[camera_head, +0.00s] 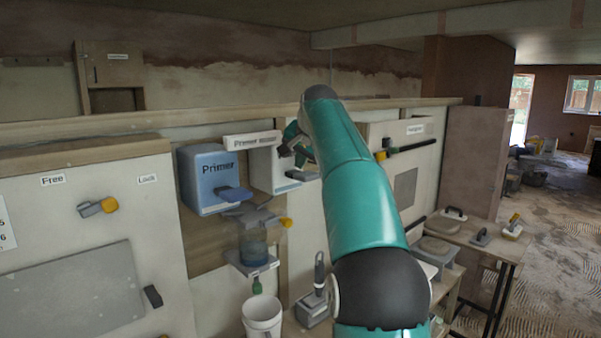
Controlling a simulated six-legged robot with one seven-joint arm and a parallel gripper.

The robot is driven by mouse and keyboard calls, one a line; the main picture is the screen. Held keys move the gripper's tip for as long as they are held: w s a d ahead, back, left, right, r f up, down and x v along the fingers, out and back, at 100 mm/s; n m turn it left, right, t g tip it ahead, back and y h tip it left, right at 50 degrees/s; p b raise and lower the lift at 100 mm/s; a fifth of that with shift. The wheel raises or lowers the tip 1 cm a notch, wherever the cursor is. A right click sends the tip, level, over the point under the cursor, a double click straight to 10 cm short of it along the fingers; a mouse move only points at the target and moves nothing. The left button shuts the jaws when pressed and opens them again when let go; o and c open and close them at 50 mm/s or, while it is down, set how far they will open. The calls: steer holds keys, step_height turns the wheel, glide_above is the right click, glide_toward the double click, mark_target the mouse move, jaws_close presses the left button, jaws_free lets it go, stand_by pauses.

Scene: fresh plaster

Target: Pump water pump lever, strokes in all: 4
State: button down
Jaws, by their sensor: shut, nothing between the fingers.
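A clear bluish water jug (253,248) stands on a small wall shelf under the blue Primer dispenser. A grey pump head sits on the jug, and its lever (285,222) has a yellow end pointing right. My gripper (298,148) is above and slightly right of the lever, in front of the white dispenser. It looks apart from the lever. It is shut and empty, and partly hidden by my teal arm, which crosses the middle of the view.
The blue Primer dispenser (207,180) and a white dispenser (265,168) hang close around my gripper. A white bucket (262,318) is below the jug. A panel with a yellow-tipped latch (98,207) is at left. A tool table (470,232) stands at right; open floor lies beyond.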

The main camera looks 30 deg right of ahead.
steer(key=shift+f, duration=1.35)
stand_by(1.2)
steer(key=shift+r, duration=1.8)
stand_by(2.2)
